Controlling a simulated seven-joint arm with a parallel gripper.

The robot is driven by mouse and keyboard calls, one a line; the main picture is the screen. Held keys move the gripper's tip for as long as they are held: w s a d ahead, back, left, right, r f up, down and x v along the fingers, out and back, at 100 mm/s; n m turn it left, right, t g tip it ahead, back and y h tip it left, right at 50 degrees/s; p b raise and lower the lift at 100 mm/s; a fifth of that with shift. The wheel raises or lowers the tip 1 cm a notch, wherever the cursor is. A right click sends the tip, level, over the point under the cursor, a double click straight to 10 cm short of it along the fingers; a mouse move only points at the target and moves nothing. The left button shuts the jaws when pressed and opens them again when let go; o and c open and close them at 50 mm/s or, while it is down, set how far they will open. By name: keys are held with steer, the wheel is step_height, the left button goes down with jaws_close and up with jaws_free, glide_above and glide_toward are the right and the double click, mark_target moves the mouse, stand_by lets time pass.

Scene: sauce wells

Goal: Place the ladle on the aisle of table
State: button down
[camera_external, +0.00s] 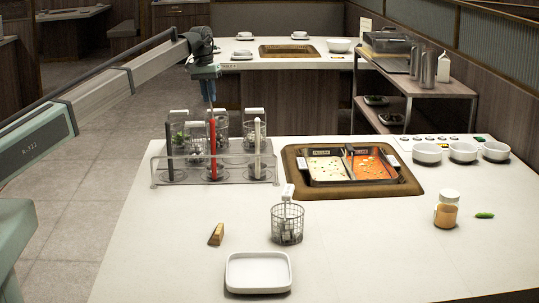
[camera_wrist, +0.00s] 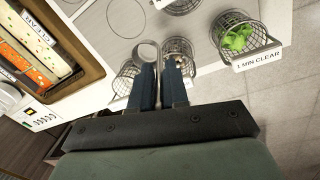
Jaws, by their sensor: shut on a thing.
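My gripper (camera_external: 209,98) is over the wire rack (camera_external: 158,176) at the left of the table (camera_external: 345,245), fingers pointing down. A tall red-handled utensil (camera_external: 212,150) stands upright directly below the fingers. In the wrist view the fingers (camera_wrist: 158,72) are close together, with a grey ring-shaped end (camera_wrist: 147,51) at their tips. I take this as the ladle in my grip; its full shape is hidden. A dark upright handle (camera_external: 169,148) and a white one (camera_external: 257,148) stand in the rack on either side.
Wire baskets (camera_external: 250,127) crowd the rack; another (camera_external: 287,224) stands on the table. A two-part pot (camera_external: 352,181) holds pale and red broth. A white dish (camera_external: 258,272), bottle (camera_external: 446,209) and bowls (camera_external: 463,152) occupy the table. The right front is mostly clear.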

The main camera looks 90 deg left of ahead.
steer(key=shift+s+a+f, duration=0.15)
steer(key=shift+s+f, duration=0.1)
steer(key=shift+f, duration=0.3)
step_height(320, 180, down, 9)
steer(key=shift+f, duration=0.1)
steer(key=c, duration=1.1)
jaws_free()
steer(key=r, duration=0.4)
steer(key=s+r, duration=0.1)
steer(key=r, duration=0.7)
steer(key=shift+s+a+r, duration=0.1)
steer(key=shift+s+a, duration=0.1)
steer(key=shift+a, duration=0.05)
